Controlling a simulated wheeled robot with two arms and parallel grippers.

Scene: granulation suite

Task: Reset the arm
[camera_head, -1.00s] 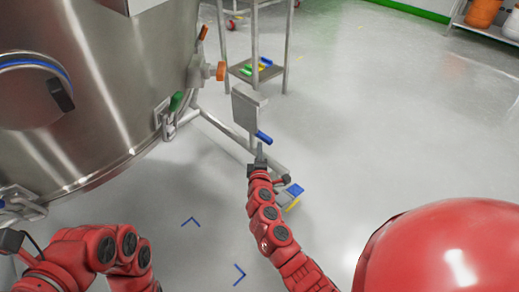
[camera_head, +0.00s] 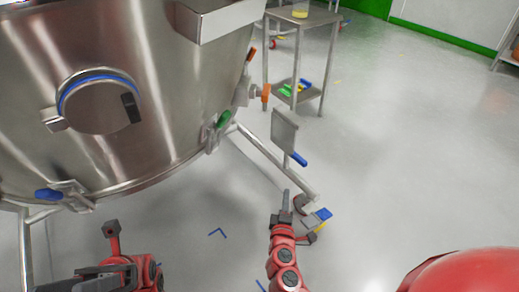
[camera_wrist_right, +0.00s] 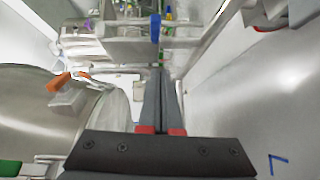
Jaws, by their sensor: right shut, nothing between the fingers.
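My right arm reaches up from the bottom centre of the head view. Its gripper (camera_head: 286,198) points away from me, shut and empty, over the floor beside the vessel's leg frame. In the right wrist view the two grey fingers (camera_wrist_right: 161,95) lie together with nothing between them. My left arm is folded at the lower left of the head view. Its dark gripper parts (camera_head: 95,273) show beside the red links, but its fingertips are not clear.
A large steel vessel (camera_head: 170,120) fills the left. A panel with a blue handle (camera_head: 298,158) and a caster with a blue pedal (camera_head: 323,214) are close to my right gripper. A steel trolley (camera_head: 322,70) stands behind.

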